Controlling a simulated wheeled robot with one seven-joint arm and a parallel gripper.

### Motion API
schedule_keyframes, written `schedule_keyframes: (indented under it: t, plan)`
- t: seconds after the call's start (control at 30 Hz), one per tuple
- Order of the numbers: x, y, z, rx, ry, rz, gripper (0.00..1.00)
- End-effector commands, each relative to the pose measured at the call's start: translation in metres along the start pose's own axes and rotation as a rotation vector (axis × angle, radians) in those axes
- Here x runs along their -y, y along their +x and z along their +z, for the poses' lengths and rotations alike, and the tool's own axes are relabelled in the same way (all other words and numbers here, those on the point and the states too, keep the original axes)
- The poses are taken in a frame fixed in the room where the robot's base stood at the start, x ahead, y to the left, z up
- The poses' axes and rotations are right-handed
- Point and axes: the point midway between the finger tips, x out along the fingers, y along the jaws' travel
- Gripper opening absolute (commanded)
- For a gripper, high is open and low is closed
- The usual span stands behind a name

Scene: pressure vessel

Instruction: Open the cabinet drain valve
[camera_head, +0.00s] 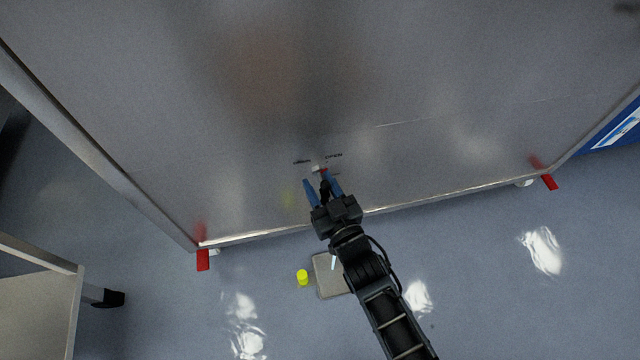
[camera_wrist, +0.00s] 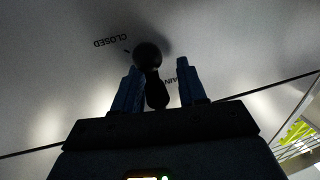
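In the wrist view my gripper (camera_wrist: 158,68) has a finger on each side of the handle. The handle is nearer the left finger, with a clear gap to the right finger. Contact with the left finger cannot be told.
The brushed-metal cabinet (camera_head: 430,90) fills most of the head view. A CLOSED label (camera_wrist: 110,41) is printed by the valve. Red feet (camera_head: 203,260) stick out at the cabinet's corners.

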Motion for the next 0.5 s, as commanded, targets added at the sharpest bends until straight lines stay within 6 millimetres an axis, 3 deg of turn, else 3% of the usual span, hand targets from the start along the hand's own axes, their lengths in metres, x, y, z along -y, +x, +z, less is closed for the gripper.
schedule_keyframes:
  t: [0.3, 0.5]
  plan:
    - [-0.001, -0.003, 0.001, 0.004, 0.001, 0.003, 0.4]
    - [-0.001, -0.028, -0.001, 0.006, 0.002, 0.003, 0.4]
